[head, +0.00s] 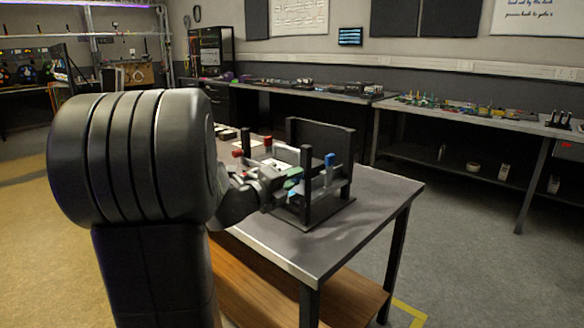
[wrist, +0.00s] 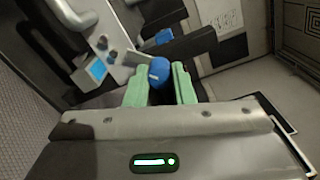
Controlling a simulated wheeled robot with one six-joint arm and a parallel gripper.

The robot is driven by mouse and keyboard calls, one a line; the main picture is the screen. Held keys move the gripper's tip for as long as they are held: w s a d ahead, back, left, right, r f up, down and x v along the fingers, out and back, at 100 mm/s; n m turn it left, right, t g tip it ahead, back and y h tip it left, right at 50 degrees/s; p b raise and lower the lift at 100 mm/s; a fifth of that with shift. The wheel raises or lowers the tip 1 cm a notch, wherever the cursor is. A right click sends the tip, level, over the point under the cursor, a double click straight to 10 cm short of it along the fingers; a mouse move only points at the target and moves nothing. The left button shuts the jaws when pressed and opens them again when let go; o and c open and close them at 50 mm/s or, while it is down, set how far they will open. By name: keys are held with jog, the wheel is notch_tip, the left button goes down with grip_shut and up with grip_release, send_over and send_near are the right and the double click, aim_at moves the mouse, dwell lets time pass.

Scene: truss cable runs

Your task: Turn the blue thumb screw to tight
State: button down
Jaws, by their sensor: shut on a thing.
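The blue thumb screw (wrist: 159,70) is a round blue knob with a short white mark on its face. In the wrist view it sits between the two green fingertips of my gripper (wrist: 159,84), which is shut on it. In the head view my gripper (head: 293,183) reaches into a dark fixture (head: 320,213) on the metal table, and its green finger shows. A blue part (head: 329,159) stands at the fixture's right side there. I cannot tell whether it is the screw in my gripper.
Red knobs (head: 267,143) show on the fixture's left side. A dark upright panel (head: 318,137) stands at its back. The grey table (head: 375,200) is bare at the right. Benches line the wall.

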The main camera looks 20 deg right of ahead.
jog(key=shift+r+n+p, duration=0.15)
jog(key=shift+n+p, duration=3.6)
jog(key=shift+n, duration=0.65)
jog(key=c, duration=1.2)
grip_release()
jog(key=shift+c, duration=0.2)
jog(key=shift+a, duration=0.15)
jog(key=v, duration=1.3)
jog(key=shift+a+p, duration=0.3)
